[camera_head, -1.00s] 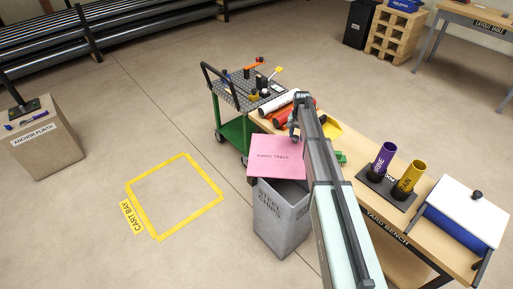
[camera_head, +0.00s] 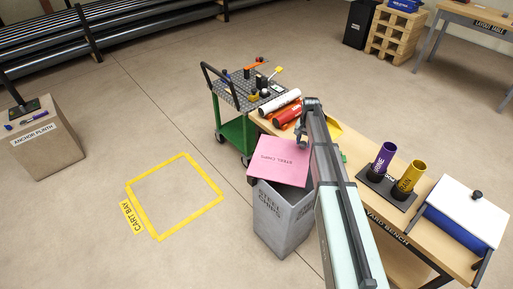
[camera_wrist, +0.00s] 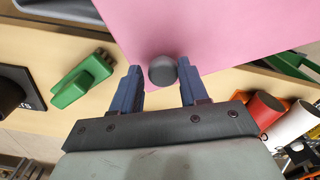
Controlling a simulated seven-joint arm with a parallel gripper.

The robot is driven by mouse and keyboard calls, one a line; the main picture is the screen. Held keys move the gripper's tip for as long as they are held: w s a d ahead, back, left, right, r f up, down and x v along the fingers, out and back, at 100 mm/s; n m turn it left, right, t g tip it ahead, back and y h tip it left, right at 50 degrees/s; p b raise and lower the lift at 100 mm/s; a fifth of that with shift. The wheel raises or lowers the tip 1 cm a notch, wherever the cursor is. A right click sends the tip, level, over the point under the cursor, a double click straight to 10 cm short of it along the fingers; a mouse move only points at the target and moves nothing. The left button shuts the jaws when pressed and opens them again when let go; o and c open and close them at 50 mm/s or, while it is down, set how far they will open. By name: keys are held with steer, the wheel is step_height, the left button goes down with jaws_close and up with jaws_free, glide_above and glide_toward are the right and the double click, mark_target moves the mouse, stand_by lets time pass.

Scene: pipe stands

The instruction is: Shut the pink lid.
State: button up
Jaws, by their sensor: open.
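In the head view my gripper (camera_head: 302,141) is at the lid's right side, partly hidden by my arm.
The yard bench (camera_head: 357,208) stands right of the bin, with purple (camera_head: 383,160) and yellow (camera_head: 408,180) tubes. Red and white pipes (camera_head: 284,112) lie at its far end. A green cart (camera_head: 238,130) stands behind. The floor left of the bin is clear.

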mark_target(309, 154)
steer(key=shift+s+d, duration=0.65)
steer(key=shift+s, duration=0.2)
steer(key=shift+s+d, duration=0.65)
steer(key=shift+s, duration=0.15)
steer(key=s+d, duration=0.3)
steer(key=s, duration=0.6)
steer(key=shift+s, duration=0.15)
stand_by(0.4)
steer(key=shift+s, duration=0.1)
steer(key=shift+s, duration=1.05)
steer(key=o, duration=0.4)
steer(key=shift+w, duration=0.1)
steer(key=shift+r, duration=0.1)
